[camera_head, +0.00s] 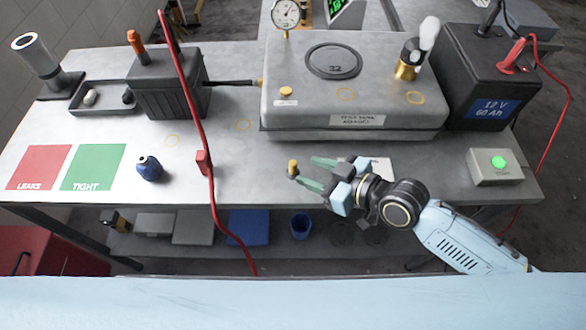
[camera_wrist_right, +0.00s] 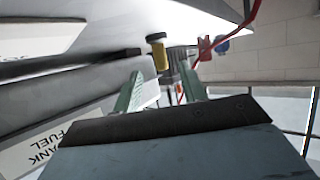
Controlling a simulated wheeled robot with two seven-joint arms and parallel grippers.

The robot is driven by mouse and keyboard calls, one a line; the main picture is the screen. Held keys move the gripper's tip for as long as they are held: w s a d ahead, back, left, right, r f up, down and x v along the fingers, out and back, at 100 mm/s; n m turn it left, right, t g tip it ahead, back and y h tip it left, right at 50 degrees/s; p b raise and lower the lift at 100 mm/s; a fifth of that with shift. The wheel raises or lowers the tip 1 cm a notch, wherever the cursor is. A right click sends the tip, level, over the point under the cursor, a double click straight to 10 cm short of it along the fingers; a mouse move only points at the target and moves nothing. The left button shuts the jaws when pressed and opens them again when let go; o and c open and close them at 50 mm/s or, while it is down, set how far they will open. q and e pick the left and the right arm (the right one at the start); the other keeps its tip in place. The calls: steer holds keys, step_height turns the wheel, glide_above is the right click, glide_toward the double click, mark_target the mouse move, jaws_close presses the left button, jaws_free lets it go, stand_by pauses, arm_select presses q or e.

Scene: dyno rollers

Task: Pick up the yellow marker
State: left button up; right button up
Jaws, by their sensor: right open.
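The yellow marker (camera_head: 292,168) is a small yellow cylinder near the bench's front edge, in front of the tank. In the right wrist view the marker (camera_wrist_right: 160,56) shows a dark end and stands just beyond the fingertips. My right gripper (camera_head: 314,174) comes in from the right, with its green fingers open and pointing left at the marker. In the wrist view the open fingers (camera_wrist_right: 161,82) have nothing between them, and the marker is a little ahead, nearer the left finger's line. My left gripper is not in view.
The grey tank (camera_head: 350,85) stands behind my gripper. A red cable with a red clip (camera_head: 203,163) crosses the bench to the left. A blue bottle-like object (camera_head: 149,168) stands beside the green TIGHT patch (camera_head: 95,168). A green-button box (camera_head: 495,168) is at right.

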mark_target(297, 168)
steer(key=x, duration=0.6)
steer(key=shift+a+f, duration=0.15)
steer(key=shift+f, duration=0.1)
jaws_close()
